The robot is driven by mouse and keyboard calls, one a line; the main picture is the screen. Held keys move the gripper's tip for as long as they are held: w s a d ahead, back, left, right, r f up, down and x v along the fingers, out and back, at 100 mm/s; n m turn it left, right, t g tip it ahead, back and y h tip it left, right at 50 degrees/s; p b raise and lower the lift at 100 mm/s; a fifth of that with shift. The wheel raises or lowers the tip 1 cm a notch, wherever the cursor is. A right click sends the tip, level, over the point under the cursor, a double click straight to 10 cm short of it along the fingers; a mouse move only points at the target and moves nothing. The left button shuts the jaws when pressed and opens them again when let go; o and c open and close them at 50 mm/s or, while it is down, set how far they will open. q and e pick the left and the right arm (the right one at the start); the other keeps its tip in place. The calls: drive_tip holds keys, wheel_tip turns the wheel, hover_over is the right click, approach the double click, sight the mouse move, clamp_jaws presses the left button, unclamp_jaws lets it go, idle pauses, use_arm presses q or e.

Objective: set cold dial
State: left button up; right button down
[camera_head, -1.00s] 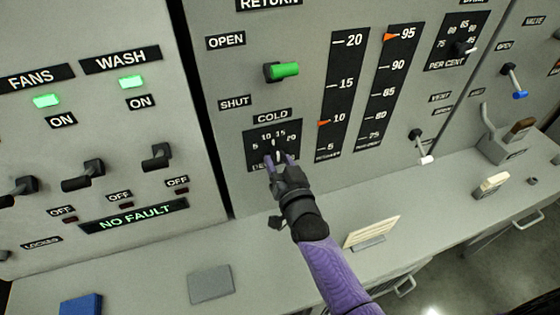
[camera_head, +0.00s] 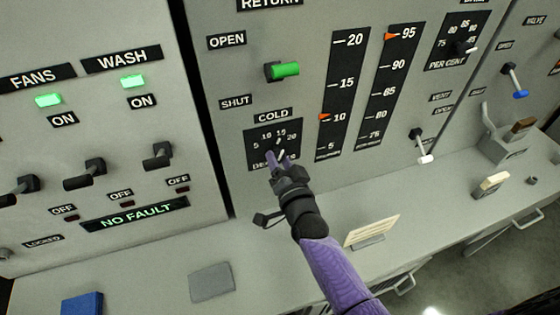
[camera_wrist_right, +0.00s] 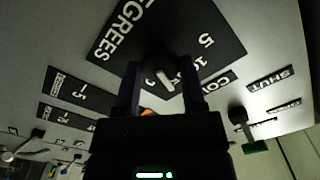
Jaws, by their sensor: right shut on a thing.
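The cold dial is a black plate (camera_head: 255,150) marked 5, 10, 15 and 20, under the COLD label (camera_head: 273,116). Its knob has a white pointer, tilted up and to the right between 15 and 20. My right gripper (camera_head: 279,157) is shut on the knob, its purple fingers on either side. In the right wrist view, the two dark fingers (camera_wrist_right: 160,85) flank the knob (camera_wrist_right: 165,77) with its white pointer. The fingers and wrist hide the plate's lower part. My left gripper is not in view.
A green-handled lever (camera_head: 284,70) sits above the dial. To the right are two vertical scales with orange markers; the left marker (camera_head: 324,117) is at about 10. A white-tipped lever (camera_head: 424,158) is further right. A card holder (camera_head: 372,231) stands on the ledge below.

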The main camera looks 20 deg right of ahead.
drive_tip(key=shift+c, duration=1)
unclamp_jaws()
drive_tip(key=s, duration=1)
drive_tip(key=shift+d+p, duration=0.15)
drive_tip(key=shift+p, duration=0.2)
